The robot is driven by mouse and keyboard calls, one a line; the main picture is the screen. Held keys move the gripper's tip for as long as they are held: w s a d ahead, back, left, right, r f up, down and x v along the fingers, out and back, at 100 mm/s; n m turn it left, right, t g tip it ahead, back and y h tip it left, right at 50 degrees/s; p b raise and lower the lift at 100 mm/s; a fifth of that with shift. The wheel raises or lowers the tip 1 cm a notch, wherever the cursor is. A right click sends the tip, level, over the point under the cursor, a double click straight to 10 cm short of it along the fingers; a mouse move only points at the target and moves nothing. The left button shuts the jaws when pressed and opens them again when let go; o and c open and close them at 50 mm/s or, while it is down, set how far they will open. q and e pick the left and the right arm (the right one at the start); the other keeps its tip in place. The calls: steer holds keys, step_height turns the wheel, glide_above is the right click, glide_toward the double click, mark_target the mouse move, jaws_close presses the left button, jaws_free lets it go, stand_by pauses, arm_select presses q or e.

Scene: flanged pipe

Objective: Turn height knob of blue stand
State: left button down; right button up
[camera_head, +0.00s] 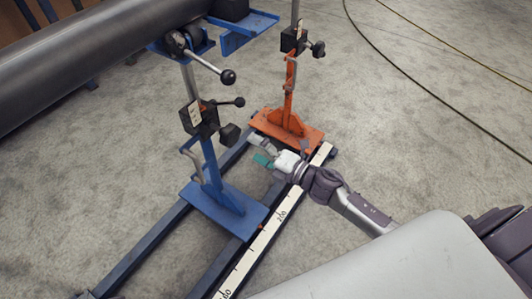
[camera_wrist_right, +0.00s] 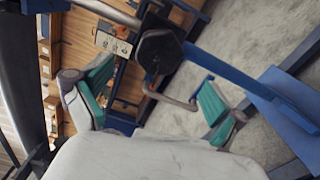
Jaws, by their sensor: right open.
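The blue stand (camera_head: 212,170) stands upright on its blue base plate, left of centre in the head view. A black clamp block on its post carries a dark blocky knob (camera_head: 229,135) on the right side and a ball-ended lever (camera_head: 238,102) above it. My right gripper (camera_head: 258,150) is open and empty, right of the post and a little below the knob in the picture. In the right wrist view, the dark knob (camera_wrist_right: 160,50) appears ahead, between the spread teal-padded fingers (camera_wrist_right: 153,82), not touching them. My left gripper is not in view.
An orange stand (camera_head: 287,122) with its own knob stands just behind my right gripper. A large dark pipe (camera_head: 95,48) lies at upper left. Blue rails and a white scale strip (camera_head: 268,233) run along the floor. Open carpet lies to the right, crossed by cables.

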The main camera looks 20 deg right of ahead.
steer(key=v, duration=0.4)
stand_by(0.5)
